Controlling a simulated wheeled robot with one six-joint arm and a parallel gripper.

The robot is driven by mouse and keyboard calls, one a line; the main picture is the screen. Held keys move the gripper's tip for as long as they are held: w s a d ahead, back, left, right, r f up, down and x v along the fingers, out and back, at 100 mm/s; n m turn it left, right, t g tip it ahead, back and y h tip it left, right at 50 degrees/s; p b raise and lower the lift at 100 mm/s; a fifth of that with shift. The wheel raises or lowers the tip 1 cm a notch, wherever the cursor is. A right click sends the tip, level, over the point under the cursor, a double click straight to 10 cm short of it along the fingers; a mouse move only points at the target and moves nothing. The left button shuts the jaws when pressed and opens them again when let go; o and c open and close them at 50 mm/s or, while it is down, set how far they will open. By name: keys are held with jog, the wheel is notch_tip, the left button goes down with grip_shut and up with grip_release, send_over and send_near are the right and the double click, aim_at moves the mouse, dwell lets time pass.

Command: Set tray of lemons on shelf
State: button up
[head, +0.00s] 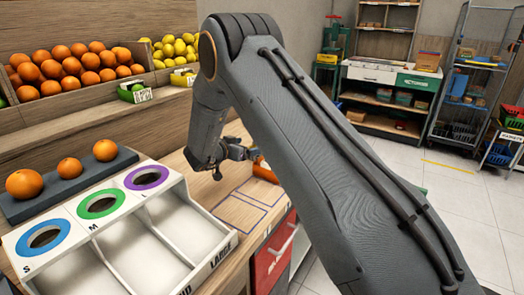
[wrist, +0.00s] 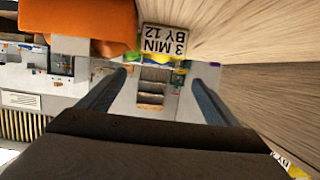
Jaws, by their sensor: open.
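Yellow lemons (head: 176,48) lie in a bin on the upper wooden display at the back, left of my arm. I cannot pick out a separate tray of lemons for certain. My gripper (head: 238,152) is over the wooden counter and partly hidden behind my arm. In the wrist view my gripper (wrist: 159,78) shows two fingers apart, with nothing between them. An orange object (head: 265,172) is just beyond my gripper, mostly hidden by my arm. An orange surface (wrist: 90,22) also fills the upper left of the wrist view, beside a sign reading "3 MIN BY 12" (wrist: 165,40).
A white sorter (head: 150,245) with coloured rings stands at front left, with oranges (head: 70,168) on a grey ledge behind it. The counter (head: 235,212) has blue outlines. Shelving (head: 385,95) and a wire rack (head: 465,95) stand across the floor.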

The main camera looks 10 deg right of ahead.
jog(key=p+x, duration=0.1)
jog(key=x, duration=0.6)
jog(key=shift+w+d+p, duration=0.15)
jog(key=shift+d+p, duration=0.05)
jog(key=shift+p, duration=0.15)
jog(key=shift+f, duration=0.1)
jog(key=shift+c, duration=0.4)
jog(key=c, duration=1.3)
